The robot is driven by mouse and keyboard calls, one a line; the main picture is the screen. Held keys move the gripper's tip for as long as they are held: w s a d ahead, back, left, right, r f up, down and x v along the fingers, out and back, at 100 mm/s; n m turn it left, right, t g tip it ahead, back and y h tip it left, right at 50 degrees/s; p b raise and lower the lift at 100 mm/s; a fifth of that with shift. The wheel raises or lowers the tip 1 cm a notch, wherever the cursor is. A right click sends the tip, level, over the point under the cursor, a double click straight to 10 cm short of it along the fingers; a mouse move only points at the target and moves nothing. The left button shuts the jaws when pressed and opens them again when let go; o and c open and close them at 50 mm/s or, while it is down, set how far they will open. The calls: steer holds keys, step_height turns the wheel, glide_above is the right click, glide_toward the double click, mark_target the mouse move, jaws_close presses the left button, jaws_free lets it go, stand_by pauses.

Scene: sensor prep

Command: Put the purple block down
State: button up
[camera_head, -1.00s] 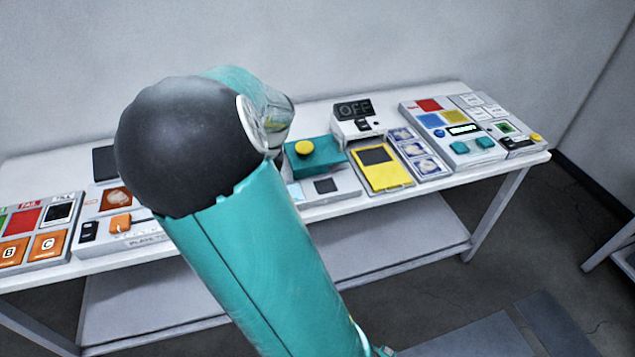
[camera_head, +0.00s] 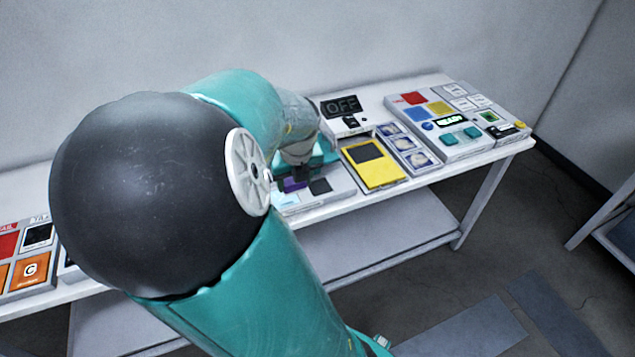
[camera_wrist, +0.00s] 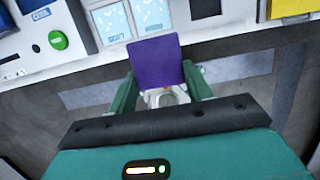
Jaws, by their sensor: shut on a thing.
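My gripper (camera_wrist: 161,78) is shut on the purple block (camera_wrist: 158,60) in the wrist view, with one green finger on each side of it. In the head view the purple block (camera_head: 294,184) shows as a small patch below my wrist, over the grey panel (camera_head: 334,194) near the table's front edge. The panel carries light blue squares (camera_wrist: 150,14) and a dark square (camera_wrist: 205,8), which lie beyond the block in the wrist view. I cannot tell whether the block touches the panel.
A yellow device (camera_head: 373,165) stands right of the panel, then a tray with several pictured tiles (camera_head: 408,146) and a console with coloured squares (camera_head: 447,120). An OFF sign box (camera_head: 342,108) is behind. My arm hides the table's left middle.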

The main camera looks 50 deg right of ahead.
steer(key=shift+s+d, duration=0.45)
steer(key=shift+s, duration=0.15)
steer(key=shift+d, duration=0.3)
steer(key=shift+w+d+f, duration=0.25)
steer(key=shift+w, duration=0.15)
steer(key=d+f, duration=0.2)
steer(key=d, duration=0.1)
steer(key=d+f, duration=0.3)
steer(key=d, duration=0.1)
steer(key=w+d+f, duration=0.1)
steer(key=d+f, duration=0.2)
steer(key=shift+w+d+f, duration=0.1)
steer(key=shift+d+f, duration=0.05)
steer(key=shift+d, duration=0.05)
steer(key=shift+s+x, duration=0.15)
steer(key=shift+x, duration=0.65)
steer(key=shift+s+x, duration=0.2)
steer(key=shift+x, duration=0.6)
steer(key=shift+f, duration=0.3)
steer(key=o, duration=1.3)
steer(key=shift+a, duration=0.1)
